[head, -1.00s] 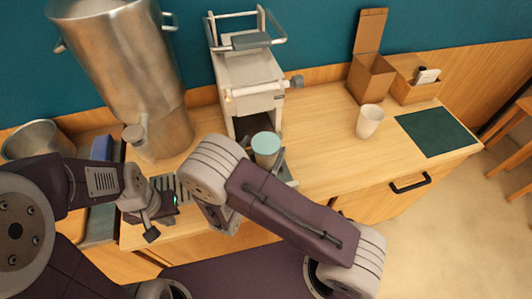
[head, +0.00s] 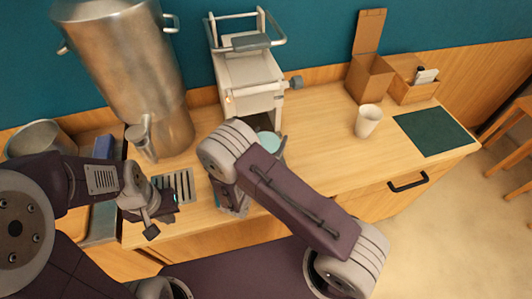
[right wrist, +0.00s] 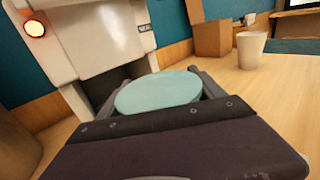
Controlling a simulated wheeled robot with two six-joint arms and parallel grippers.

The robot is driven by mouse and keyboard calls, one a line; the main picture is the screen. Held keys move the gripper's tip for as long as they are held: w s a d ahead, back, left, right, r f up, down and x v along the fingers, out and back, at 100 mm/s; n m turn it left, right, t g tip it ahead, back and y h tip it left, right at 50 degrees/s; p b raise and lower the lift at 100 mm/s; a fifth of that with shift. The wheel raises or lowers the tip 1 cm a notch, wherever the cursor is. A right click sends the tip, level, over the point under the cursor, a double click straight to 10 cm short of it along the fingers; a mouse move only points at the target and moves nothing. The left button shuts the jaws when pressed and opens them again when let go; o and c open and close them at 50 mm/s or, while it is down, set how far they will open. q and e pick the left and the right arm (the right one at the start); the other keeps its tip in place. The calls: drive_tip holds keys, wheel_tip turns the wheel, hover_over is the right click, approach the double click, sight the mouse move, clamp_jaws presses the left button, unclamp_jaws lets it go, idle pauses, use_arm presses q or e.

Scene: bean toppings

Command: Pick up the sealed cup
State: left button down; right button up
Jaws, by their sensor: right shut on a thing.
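The sealed cup (head: 269,141) has a flat pale teal lid. In the head view it is at the front of the white sealing machine, partly hidden by my right arm. In the right wrist view its lid (right wrist: 158,92) fills the middle, with dark fingers at both sides. My right gripper (head: 272,152) is shut on this cup; the cup's body below the lid is mostly hidden. My left gripper (head: 152,222) is at the left, by the slotted drip tray, with no object seen in it. Its finger gap is not clear.
The white sealing machine (head: 250,75) stands right behind the cup. A large steel dispenser (head: 130,70) is to its left. A white cup (head: 368,121), a cardboard box (head: 370,78) and a dark green mat (head: 436,132) are at the right. The counter between is clear.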

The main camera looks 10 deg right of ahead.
sight(270, 151)
drive_tip(key=shift+r, duration=0.1)
drive_tip(key=s+d+r+p, duration=0.6)
drive_tip(key=d+r+p, duration=0.3)
drive_tip(key=d+r, duration=0.1)
drive_tip(key=shift+r, duration=0.45)
